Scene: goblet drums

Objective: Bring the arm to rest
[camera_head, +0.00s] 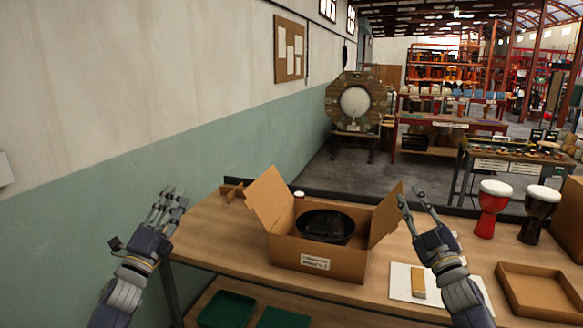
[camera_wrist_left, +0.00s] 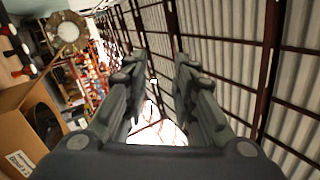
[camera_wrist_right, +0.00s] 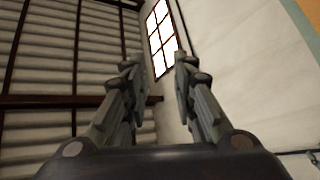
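My left gripper (camera_head: 172,200) is raised at the left, beside the wall and left of the table. Its fingers are apart with nothing between them, and they also show in the left wrist view (camera_wrist_left: 158,70). My right gripper (camera_head: 416,198) is raised above the table, at the right side of the cardboard box. Its fingers are apart and empty, pointing up; they also show in the right wrist view (camera_wrist_right: 160,68). The open cardboard box (camera_head: 318,262) stands on the table with a dark round drum part (camera_head: 325,226) inside. The box also shows in the left wrist view (camera_wrist_left: 14,125).
The wooden table (camera_head: 215,235) carries a white sheet with a tan block (camera_head: 418,282), an empty tray (camera_head: 540,290), a red goblet drum (camera_head: 489,210) and a black goblet drum (camera_head: 538,216). Green trays (camera_head: 228,310) lie on the shelf below. The wall (camera_head: 100,230) is at the left.

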